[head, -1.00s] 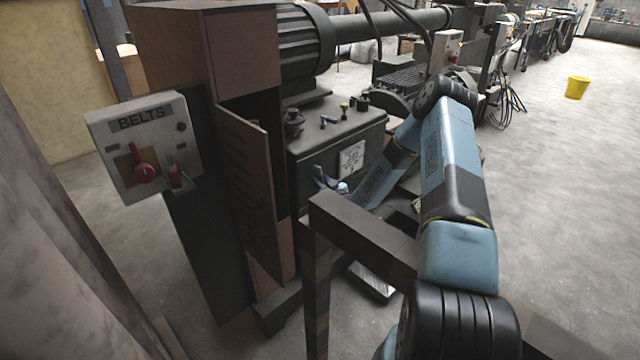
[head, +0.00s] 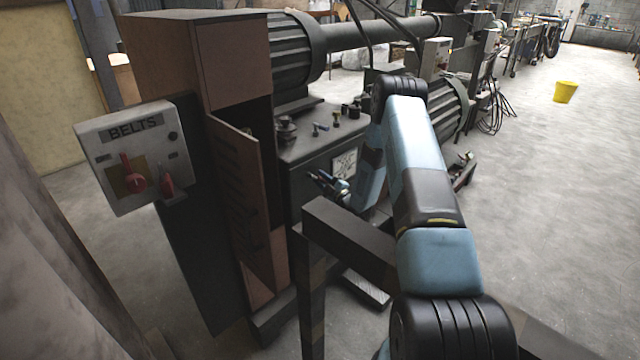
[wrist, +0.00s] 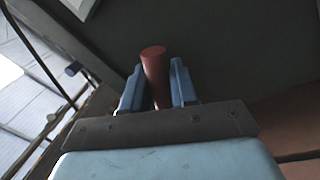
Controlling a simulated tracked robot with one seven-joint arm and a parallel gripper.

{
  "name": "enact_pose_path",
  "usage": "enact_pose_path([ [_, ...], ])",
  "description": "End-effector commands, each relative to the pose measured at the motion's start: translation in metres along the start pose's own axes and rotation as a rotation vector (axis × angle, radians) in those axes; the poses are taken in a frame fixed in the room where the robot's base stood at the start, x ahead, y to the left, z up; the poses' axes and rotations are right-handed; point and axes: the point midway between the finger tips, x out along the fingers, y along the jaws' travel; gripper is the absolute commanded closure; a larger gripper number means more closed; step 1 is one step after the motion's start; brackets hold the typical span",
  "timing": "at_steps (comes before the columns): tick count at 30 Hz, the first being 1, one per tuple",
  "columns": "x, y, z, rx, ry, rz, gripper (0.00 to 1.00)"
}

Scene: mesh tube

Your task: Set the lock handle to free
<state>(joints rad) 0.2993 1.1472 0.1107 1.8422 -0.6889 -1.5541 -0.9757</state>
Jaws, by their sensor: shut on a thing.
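A short round red handle (wrist: 155,66) stands between the two blue fingers of my gripper (wrist: 157,88) in the wrist view. My gripper is shut on it, with its free end showing past the fingers. In the head view my gripper (head: 325,182) is small and dark, at the front of a dark machine box (head: 306,160), right of a hinged brown door (head: 237,185). The handle cannot be made out there. I cannot read its setting in either view.
A grey BELTS box (head: 118,157) with a red switch and a red padlock hangs at the left. A dark frame bar (head: 345,232) stands close beside my arm.

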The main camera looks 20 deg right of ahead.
Motion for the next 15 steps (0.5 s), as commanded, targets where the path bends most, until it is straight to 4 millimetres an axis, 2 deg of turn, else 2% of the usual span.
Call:
enact_pose_path([
  [6,0.0008,0.0021,-0.0019,-0.094,0.022,-0.005,1.00],
  [15,0.0011,0.0039,-0.0022,-0.142,0.031,-0.006,1.00],
])
